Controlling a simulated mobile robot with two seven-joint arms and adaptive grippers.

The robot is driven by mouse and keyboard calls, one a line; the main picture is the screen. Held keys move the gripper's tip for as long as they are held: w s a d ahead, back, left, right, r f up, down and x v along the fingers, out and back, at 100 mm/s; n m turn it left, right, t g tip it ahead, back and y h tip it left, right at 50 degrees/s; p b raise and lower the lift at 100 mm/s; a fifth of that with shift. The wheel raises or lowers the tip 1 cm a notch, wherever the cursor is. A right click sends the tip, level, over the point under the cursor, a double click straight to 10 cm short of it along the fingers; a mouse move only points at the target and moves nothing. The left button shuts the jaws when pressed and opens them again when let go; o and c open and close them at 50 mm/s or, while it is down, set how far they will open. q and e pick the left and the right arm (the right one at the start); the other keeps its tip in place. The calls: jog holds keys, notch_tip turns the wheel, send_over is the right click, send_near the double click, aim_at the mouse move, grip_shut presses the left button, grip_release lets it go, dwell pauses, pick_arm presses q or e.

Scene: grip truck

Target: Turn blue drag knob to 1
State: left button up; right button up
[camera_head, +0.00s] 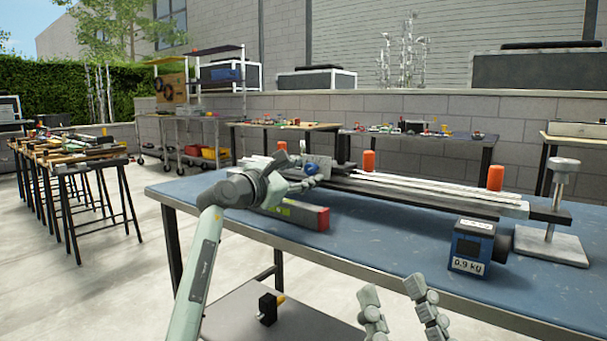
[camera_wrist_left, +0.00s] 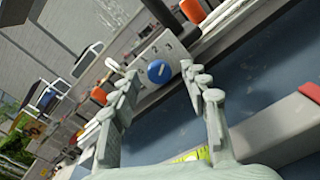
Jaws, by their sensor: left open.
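The blue knob (camera_head: 311,169) sits on the upright grey plate of a rail device at the back of the blue table. It also shows in the left wrist view (camera_wrist_left: 158,71), a round blue face beyond my fingertips. My left gripper (camera_head: 303,168) is open and empty in front of the plate, its fingers spread to either side of the knob in the wrist view. The knob appears apart from the fingers. My right gripper (camera_head: 391,288) is open and empty at the table's front edge.
A grey-and-red bar (camera_head: 318,217) lies under my left gripper. The rail (camera_head: 420,190) runs right, with orange cylinders (camera_head: 369,161) beside it. A blue box marked 0.9 kg (camera_head: 472,246) and a metal stand (camera_head: 550,248) are at right. The table's (camera_head: 375,250) middle is clear.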

pick_arm(q)
jog(key=shift+w+d, duration=0.1)
jog(key=shift+w, duration=0.05)
jog(key=shift+c, duration=0.4)
grip_shut()
